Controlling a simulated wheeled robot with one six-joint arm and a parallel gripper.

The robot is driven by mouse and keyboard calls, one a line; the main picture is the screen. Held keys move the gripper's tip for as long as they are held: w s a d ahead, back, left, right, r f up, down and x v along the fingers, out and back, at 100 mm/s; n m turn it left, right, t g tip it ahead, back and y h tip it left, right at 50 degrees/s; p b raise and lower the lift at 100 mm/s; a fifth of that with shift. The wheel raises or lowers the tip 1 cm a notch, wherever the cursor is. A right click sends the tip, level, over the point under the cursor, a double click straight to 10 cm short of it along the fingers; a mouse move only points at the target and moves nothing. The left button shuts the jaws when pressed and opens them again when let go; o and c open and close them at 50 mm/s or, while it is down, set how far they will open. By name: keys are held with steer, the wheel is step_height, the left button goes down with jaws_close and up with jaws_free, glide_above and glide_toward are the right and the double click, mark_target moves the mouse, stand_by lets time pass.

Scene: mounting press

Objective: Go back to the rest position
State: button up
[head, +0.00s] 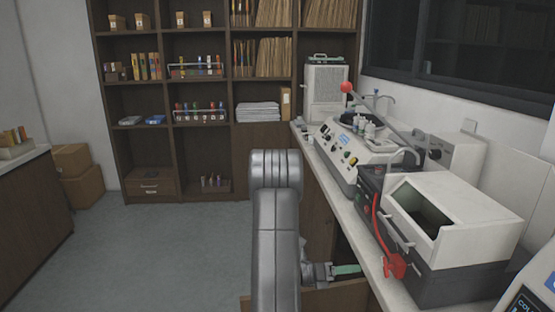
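My grey arm (277,230) rises through the lower middle of the head view, in front of the counter's cabinet side. My gripper (332,270) shows small and partly hidden to the right of the arm, below the counter edge. Its tip points right, at a teal strip (347,269). I cannot tell whether the strip is held or only lies beyond the fingers, nor whether the fingers are open. A brown wooden panel, like an open drawer or door (335,295), is just below the gripper.
The counter (345,205) on the right bears a white-and-black machine (455,225) with a red lever (394,266), a control-panel machine (345,150) and a grey box (325,88). Shelves (215,100) stand at the back. Grey floor (150,250) is clear on the left.

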mark_target(384, 266)
steer(key=d, duration=0.3)
steer(key=d+p, duration=0.1)
steer(key=d, duration=0.6)
steer(key=shift+w, duration=0.4)
steer(key=shift+a, duration=0.1)
steer(key=s+a+b, duration=0.1)
steer(key=a+b, duration=0.1)
steer(key=a, duration=1.2)
steer(key=d, duration=0.4)
steer(key=d+p, duration=0.1)
steer(key=d, duration=0.4)
steer(key=d+p, duration=0.1)
steer(key=d, duration=0.4)
steer(key=shift+w+d+r, duration=0.1)
steer(key=shift+w+d, duration=0.05)
steer(key=shift+w, duration=0.25)
steer(key=shift+w+f+m, duration=0.1)
steer(key=shift+f+m, duration=0.15)
steer(key=shift+m, duration=0.25)
steer(key=m+b, duration=0.2)
steer(key=shift+m, duration=0.3)
steer(key=m+b, duration=0.1)
steer(key=m, duration=0.2)
steer(key=shift+r, duration=0.15)
steer(key=shift+r+m+b, duration=0.1)
steer(key=shift+m+b, duration=0.4)
steer(key=shift+m, duration=0.8)
